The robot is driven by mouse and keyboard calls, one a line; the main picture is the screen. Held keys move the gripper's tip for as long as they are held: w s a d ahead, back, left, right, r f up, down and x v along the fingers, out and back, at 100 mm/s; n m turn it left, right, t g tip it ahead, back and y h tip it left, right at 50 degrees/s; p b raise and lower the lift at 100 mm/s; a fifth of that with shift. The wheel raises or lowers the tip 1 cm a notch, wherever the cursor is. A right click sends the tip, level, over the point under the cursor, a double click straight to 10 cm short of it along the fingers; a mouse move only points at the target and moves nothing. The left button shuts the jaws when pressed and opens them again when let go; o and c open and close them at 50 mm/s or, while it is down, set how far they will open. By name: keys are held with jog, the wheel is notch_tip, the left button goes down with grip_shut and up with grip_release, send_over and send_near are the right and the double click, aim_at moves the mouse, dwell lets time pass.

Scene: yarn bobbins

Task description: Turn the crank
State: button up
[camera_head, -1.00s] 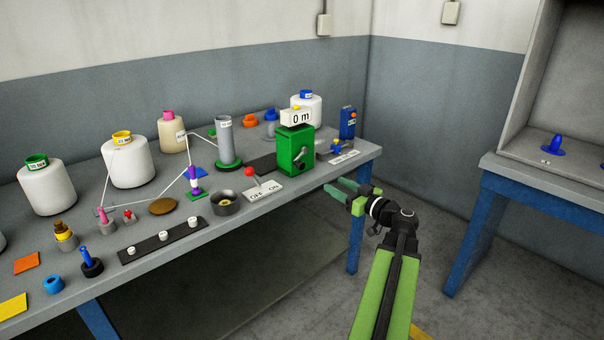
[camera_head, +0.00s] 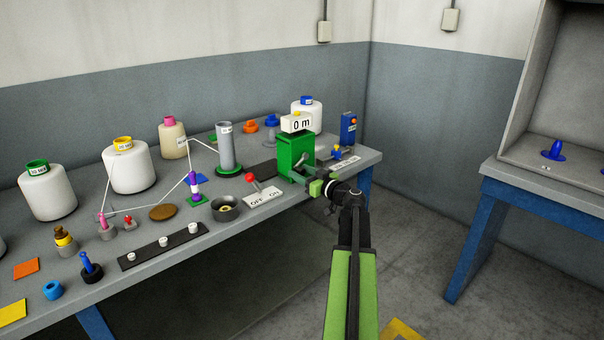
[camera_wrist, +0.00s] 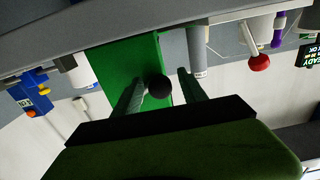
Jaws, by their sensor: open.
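The green machine box (camera_head: 296,150) stands near the right end of the bench, with a white "0 m" counter (camera_head: 296,122) on top. In the wrist view the crank's round black knob (camera_wrist: 160,87) shows in front of the green box (camera_wrist: 128,66), on a light-coloured stem. My gripper (camera_head: 302,173) is at the front of the box in the head view and hides most of the crank there. In the wrist view my gripper (camera_wrist: 160,80) is open, with one finger on each side of the knob. I cannot tell whether either finger touches it.
A red-knobbed OFF/ON lever (camera_head: 250,178) stands left of the box. A blue post (camera_head: 348,128) and small blue-yellow part (camera_head: 337,152) are to its right. White bobbins (camera_head: 128,166) and small parts crowd the bench's left. The floor in front is open.

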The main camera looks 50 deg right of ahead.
jog(key=shift+c, duration=0.3)
grip_shut()
dwell(1.1)
